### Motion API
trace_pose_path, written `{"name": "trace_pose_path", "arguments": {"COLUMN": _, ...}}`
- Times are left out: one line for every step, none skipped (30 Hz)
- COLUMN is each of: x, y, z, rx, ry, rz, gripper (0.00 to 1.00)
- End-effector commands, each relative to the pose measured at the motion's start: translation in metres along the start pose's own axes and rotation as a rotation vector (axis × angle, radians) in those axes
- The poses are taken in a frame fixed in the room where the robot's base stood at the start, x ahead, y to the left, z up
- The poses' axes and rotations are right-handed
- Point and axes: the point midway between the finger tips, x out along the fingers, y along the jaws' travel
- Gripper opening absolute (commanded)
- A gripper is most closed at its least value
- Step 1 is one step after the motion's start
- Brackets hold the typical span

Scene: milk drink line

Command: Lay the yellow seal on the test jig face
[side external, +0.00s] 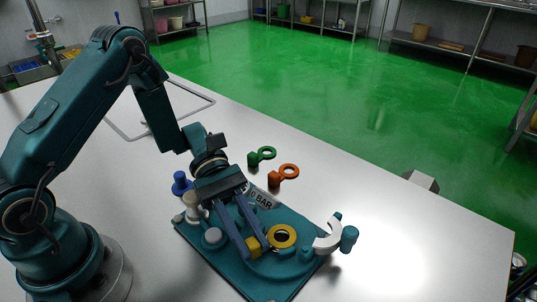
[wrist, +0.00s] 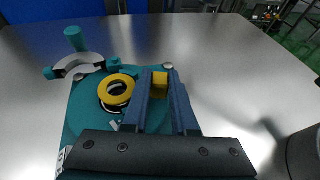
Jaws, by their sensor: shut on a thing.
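The yellow seal is a flat ring (side external: 271,239) with a block-shaped tab. My gripper (side external: 254,245) is shut on the tab, which shows between the fingers in the wrist view (wrist: 160,79). The ring reaches out past the fingers and lies over the round face of the teal test jig (side external: 262,275). In the wrist view the ring (wrist: 118,77) partly covers a dark and white ring on the jig face (wrist: 117,106), slightly offset from it. The ring looks a little above the face; I cannot tell whether it touches.
A white curved clamp (side external: 328,240) with a teal handle (side external: 349,238) stands at the jig's right edge. An orange seal (side external: 289,171) and a green seal (side external: 266,153) lie on the table behind. A blue knob-shaped piece (side external: 182,184) stands behind the jig's left side.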

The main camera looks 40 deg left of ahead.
Motion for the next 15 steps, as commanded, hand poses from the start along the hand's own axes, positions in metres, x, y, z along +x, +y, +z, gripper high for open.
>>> {"name": "trace_pose_path", "arguments": {"x": 0.003, "y": -0.002, "z": -0.015, "rx": -0.024, "ry": 0.052, "rz": -0.004, "gripper": 0.29}}
{"name": "trace_pose_path", "arguments": {"x": 0.003, "y": -0.002, "z": -0.015, "rx": -0.024, "ry": 0.052, "rz": -0.004, "gripper": 0.41}}
{"name": "trace_pose_path", "arguments": {"x": 0.003, "y": -0.002, "z": -0.015, "rx": -0.024, "ry": 0.052, "rz": -0.004, "gripper": 0.56}}
{"name": "trace_pose_path", "arguments": {"x": 0.003, "y": -0.002, "z": -0.015, "rx": -0.024, "ry": 0.052, "rz": -0.004, "gripper": 0.6}}
{"name": "trace_pose_path", "arguments": {"x": 0.003, "y": -0.002, "z": -0.015, "rx": -0.024, "ry": 0.052, "rz": -0.004, "gripper": 0.6}}
{"name": "trace_pose_path", "arguments": {"x": 0.003, "y": -0.002, "z": -0.015, "rx": -0.024, "ry": 0.052, "rz": -0.004, "gripper": 0.6}}
{"name": "trace_pose_path", "arguments": {"x": 0.003, "y": -0.002, "z": -0.015, "rx": -0.024, "ry": 0.052, "rz": -0.004, "gripper": 0.6}}
{"name": "trace_pose_path", "arguments": {"x": 0.003, "y": -0.002, "z": -0.015, "rx": -0.024, "ry": 0.052, "rz": -0.004, "gripper": 0.6}}
{"name": "trace_pose_path", "arguments": {"x": 0.003, "y": -0.002, "z": -0.015, "rx": -0.024, "ry": 0.052, "rz": -0.004, "gripper": 0.6}}
{"name": "trace_pose_path", "arguments": {"x": 0.003, "y": -0.002, "z": -0.015, "rx": -0.024, "ry": 0.051, "rz": -0.003, "gripper": 0.6}}
{"name": "trace_pose_path", "arguments": {"x": 0.002, "y": -0.002, "z": -0.015, "rx": -0.024, "ry": 0.051, "rz": -0.002, "gripper": 0.6}}
{"name": "trace_pose_path", "arguments": {"x": 0.0, "y": -0.001, "z": -0.014, "rx": -0.023, "ry": 0.049, "rz": -0.001, "gripper": 0.6}}
{"name": "trace_pose_path", "arguments": {"x": -0.003, "y": -0.001, "z": -0.014, "rx": -0.022, "ry": 0.047, "rz": 0.0, "gripper": 0.6}}
{"name": "trace_pose_path", "arguments": {"x": -0.006, "y": 0.0, "z": -0.013, "rx": -0.021, "ry": 0.044, "rz": 0.004, "gripper": 0.6}}
{"name": "trace_pose_path", "arguments": {"x": -0.011, "y": 0.001, "z": -0.012, "rx": -0.018, "ry": 0.04, "rz": 0.007, "gripper": 0.6}}
